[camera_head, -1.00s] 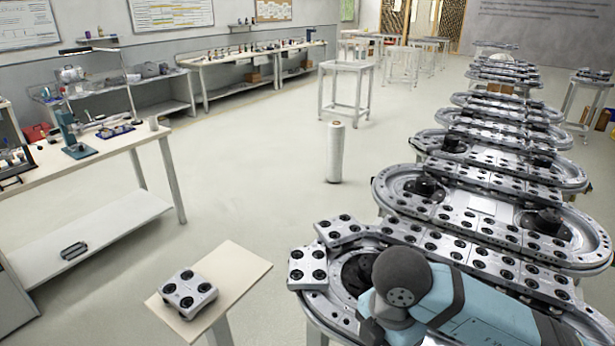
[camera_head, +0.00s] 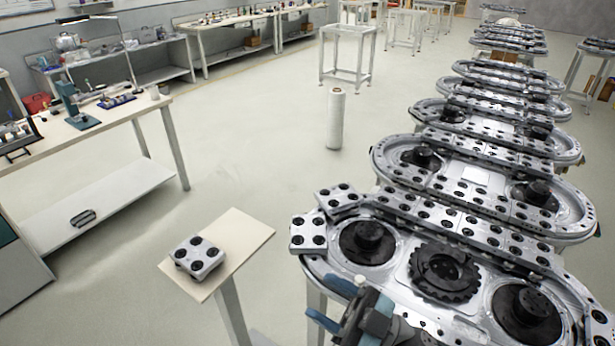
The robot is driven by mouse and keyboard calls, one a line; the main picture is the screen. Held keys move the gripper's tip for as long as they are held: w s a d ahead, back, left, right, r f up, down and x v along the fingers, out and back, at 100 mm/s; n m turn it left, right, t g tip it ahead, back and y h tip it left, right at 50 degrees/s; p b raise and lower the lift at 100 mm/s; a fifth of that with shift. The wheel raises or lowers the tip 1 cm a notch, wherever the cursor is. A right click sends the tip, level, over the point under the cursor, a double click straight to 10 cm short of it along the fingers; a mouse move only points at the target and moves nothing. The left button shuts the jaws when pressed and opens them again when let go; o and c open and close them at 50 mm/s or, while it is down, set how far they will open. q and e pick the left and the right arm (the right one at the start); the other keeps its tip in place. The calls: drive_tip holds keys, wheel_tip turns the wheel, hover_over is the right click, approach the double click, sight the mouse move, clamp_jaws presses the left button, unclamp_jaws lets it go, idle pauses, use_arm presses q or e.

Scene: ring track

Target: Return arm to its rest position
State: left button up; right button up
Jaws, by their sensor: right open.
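My right gripper (camera_head: 338,305) shows at the bottom of the head view, with blue fingers spread apart and nothing seen between them. It is over the near left edge of the nearest ring track (camera_head: 395,285). My right arm is mostly below the picture's edge. My left gripper is not in view. A silver four-wheeled carriage (camera_head: 199,257) rests on a small pale stand (camera_head: 245,232), left of the gripper and apart from it.
Several more ring tracks (camera_head: 480,190) stand in a row behind the nearest one. A white roll (camera_head: 335,118) stands upright on the floor. A workbench (camera_head: 90,130) with tools is at the left. The floor between bench and tracks is largely clear.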

drive_tip(key=w+d+f+m+t+h+p, duration=0.1)
drive_tip(key=d+f+m+t+h+p, duration=0.1)
drive_tip(key=d+f+m+t+h, duration=1.05)
drive_tip(key=s+d+f+m+g+h, duration=0.3)
drive_tip(key=s+f+g+h, duration=0.3)
drive_tip(key=f, duration=0.8)
drive_tip(key=s+d+g, duration=0.1)
drive_tip(key=s+g, duration=0.2)
drive_tip(key=shift+g+p, duration=0.35)
drive_tip(key=shift+h, duration=0.25)
drive_tip(key=shift+c, duration=0.7)
drive_tip(key=shift+s+d, duration=0.15)
